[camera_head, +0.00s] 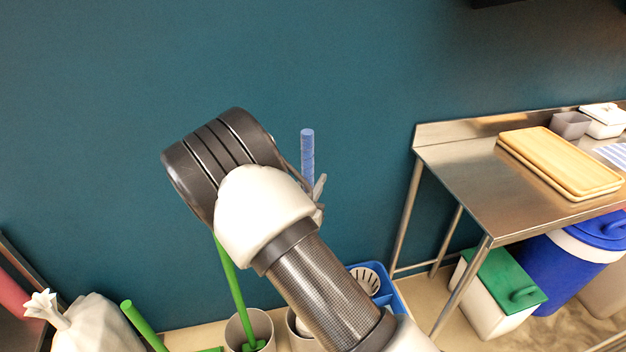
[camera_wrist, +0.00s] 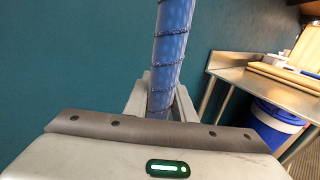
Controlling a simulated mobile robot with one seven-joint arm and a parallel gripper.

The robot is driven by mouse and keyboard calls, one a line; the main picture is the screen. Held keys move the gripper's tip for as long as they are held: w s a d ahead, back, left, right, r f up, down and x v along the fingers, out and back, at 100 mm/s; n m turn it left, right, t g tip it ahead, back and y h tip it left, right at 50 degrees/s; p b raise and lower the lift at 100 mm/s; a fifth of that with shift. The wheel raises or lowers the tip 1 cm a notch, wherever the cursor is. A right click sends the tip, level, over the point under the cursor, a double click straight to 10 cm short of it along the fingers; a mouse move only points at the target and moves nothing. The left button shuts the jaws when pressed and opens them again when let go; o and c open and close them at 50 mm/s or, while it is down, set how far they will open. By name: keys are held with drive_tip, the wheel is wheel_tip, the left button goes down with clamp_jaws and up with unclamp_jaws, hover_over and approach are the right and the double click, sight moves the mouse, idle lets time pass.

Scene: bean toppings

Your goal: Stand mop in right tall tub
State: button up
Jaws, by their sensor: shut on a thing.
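The mop's blue handle (camera_head: 307,150) stands upright against the wall in the head view; its lower part and head are hidden behind my arm. In the wrist view the blue handle (camera_wrist: 172,50) rises between the fingers. My gripper (camera_head: 318,190) is shut on this handle; it also shows in the wrist view (camera_wrist: 160,103). A tall grey tub (camera_head: 268,325) on the floor holds a green-handled tool (camera_head: 230,280). The right tall tub (camera_head: 296,338) is beside it, mostly hidden by my arm. Whether the mop's lower end is inside that tub cannot be seen.
A blue bucket (camera_head: 400,304) with a white strainer stands right of the tubs. A steel table (camera_head: 470,190) holds wooden trays (camera_head: 560,160). Under it are a green-lidded bin (camera_head: 500,280) and a blue barrel (camera_head: 565,260). A white sack (camera_head: 95,325) is at lower left.

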wheel_tip(320, 180, down, 7)
drive_tip(key=b, duration=0.4)
drive_tip(key=shift+r+b, duration=0.15)
drive_tip(key=shift+b, duration=0.15)
idle(0.3)
drive_tip(key=o, duration=1.1)
drive_tip(key=shift+o, duration=0.2)
drive_tip(key=p+v, duration=0.1)
drive_tip(key=v, duration=1.6)
drive_tip(key=shift+s, duration=0.2)
